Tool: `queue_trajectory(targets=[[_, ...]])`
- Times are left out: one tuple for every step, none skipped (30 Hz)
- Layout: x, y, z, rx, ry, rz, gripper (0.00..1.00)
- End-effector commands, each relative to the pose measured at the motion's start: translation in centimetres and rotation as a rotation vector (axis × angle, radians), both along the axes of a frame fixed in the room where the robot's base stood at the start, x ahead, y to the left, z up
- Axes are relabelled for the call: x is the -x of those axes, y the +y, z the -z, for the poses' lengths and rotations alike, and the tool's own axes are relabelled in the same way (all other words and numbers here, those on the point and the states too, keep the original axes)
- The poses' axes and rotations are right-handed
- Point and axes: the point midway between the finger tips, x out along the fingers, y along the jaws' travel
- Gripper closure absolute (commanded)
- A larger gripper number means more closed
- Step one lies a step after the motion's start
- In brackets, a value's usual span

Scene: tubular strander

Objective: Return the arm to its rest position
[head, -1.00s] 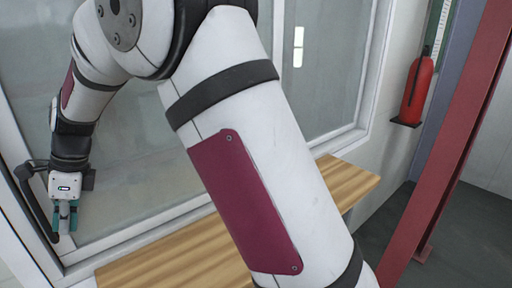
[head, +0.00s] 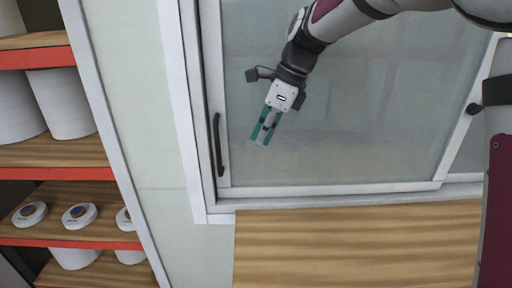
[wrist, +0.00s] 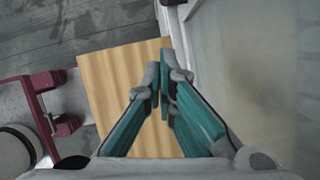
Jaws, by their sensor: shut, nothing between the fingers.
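My gripper (head: 265,130) hangs in front of the sliding glass panel (head: 340,110) in the head view, to the right of the panel's black handle (head: 218,145) and apart from it. Its teal fingers point down and slightly left. In the wrist view my gripper (wrist: 165,65) has its fingertips together with nothing between them. The arm reaches in from the upper right of the head view, bent, with the forearm stretched to the left.
A wooden ledge (head: 350,245) runs below the glass; it also shows in the wrist view (wrist: 110,85). A shelf unit (head: 60,175) with white containers stands at the left. In the wrist view a dark red metal frame (wrist: 50,115) lies at the left.

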Motion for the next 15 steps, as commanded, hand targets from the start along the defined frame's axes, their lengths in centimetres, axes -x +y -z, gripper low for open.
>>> queue_trajectory(targets=[[0.0,-0.1,-0.3,0.0,-0.001,0.0,1.0],[0.1,-0.2,-0.5,0.001,-0.005,-0.004,1.0],[0.4,-0.5,-0.8,0.005,-0.017,-0.019,1.0],[0.8,-0.8,-1.1,0.011,-0.029,-0.036,1.0],[1.2,-1.1,-1.4,0.018,-0.047,-0.06,1.0],[2.0,-1.7,-1.9,0.032,-0.074,-0.1,1.0],[2.6,-2.2,-2.3,0.044,-0.101,-0.137,1.0],[3.4,-2.8,-2.7,0.059,-0.13,-0.179,1.0],[4.6,-3.6,-3.2,0.083,-0.17,-0.244,1.0],[5.6,-4.2,-3.6,0.103,-0.202,-0.295,1.0],[6.6,-4.9,-4.0,0.125,-0.235,-0.35,1.0],[7.9,-5.8,-4.3,0.154,-0.275,-0.421,1.0],[8.9,-6.4,-4.5,0.179,-0.304,-0.476,1.0],[9.9,-7.0,-4.7,0.202,-0.333,-0.531,1.0],[11.2,-7.8,-4.9,0.235,-0.37,-0.605,1.0]])
